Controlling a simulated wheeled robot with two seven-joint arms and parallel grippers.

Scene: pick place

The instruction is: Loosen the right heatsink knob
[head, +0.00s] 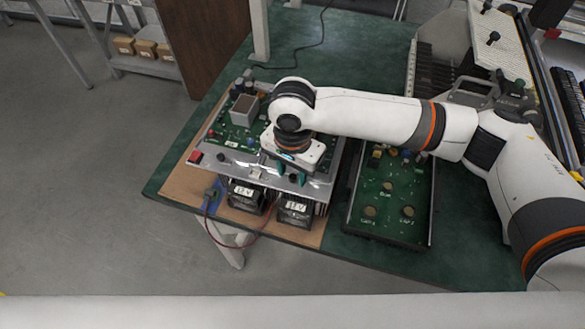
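A circuit board assembly with a silver heatsink plate (240,164) lies on the left part of the green table. A small black knob (227,158) stands on the plate's left part. Another small black knob (293,178), the right one, shows just below my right gripper (291,173). That gripper points down over the plate, its two dark green fingers apart, one on either side of this knob in the picture. I cannot tell whether they touch it. The gripper body hides the plate behind it. My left gripper is not in view.
Two black fans (246,196) with white labels sit at the assembly's front edge, with a thin red cable beside them. A second green board (390,200) in a black frame lies to the right. A brown panel (205,40) stands behind left. The table's front right is bare.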

